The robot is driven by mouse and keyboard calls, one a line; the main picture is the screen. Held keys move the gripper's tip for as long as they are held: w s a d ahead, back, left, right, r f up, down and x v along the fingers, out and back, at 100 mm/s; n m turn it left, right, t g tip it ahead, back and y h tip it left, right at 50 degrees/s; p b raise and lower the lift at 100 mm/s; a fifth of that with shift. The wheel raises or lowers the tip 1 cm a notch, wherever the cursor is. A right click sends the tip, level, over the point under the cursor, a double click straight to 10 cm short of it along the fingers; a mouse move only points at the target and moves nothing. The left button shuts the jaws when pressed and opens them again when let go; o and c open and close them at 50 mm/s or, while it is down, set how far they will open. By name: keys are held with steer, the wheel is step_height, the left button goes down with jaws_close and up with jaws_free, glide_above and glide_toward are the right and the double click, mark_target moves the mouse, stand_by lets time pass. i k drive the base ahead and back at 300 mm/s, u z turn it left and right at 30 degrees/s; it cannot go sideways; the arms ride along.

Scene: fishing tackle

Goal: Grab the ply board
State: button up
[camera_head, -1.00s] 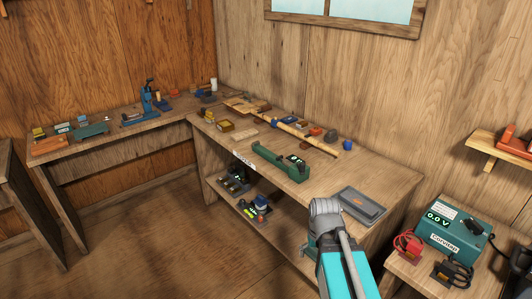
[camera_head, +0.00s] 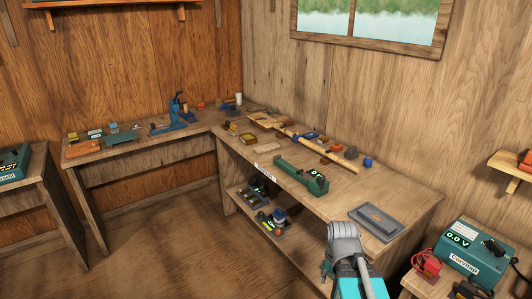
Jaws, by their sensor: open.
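I cannot tell for sure which piece is the ply board. A small flat light-wood piece (camera_head: 267,147) lies on the middle workbench, between a yellow-brown box and the green tool. A flat orange-brown board (camera_head: 81,149) lies on the left bench near its front edge. A larger wooden piece (camera_head: 266,121) lies farther back on the middle workbench, by the end of a long wooden rod. My gripper is out of the picture; only grey and teal links of my arm show at the bottom, in front of the middle workbench.
The middle workbench (camera_head: 330,199) carries a green tool (camera_head: 302,175), a grey flat case (camera_head: 380,222) and a long rod (camera_head: 325,146). A teal meter box (camera_head: 478,249) stands at right. Open floor (camera_head: 170,240) lies between the benches.

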mark_target(274, 145)
steer(key=k, duration=0.5)
steer(key=u, duration=0.4)
steer(key=i, duration=0.9)
steer(key=u, duration=0.45)
steer(key=i, duration=1.75)
steer(key=z, duration=0.8)
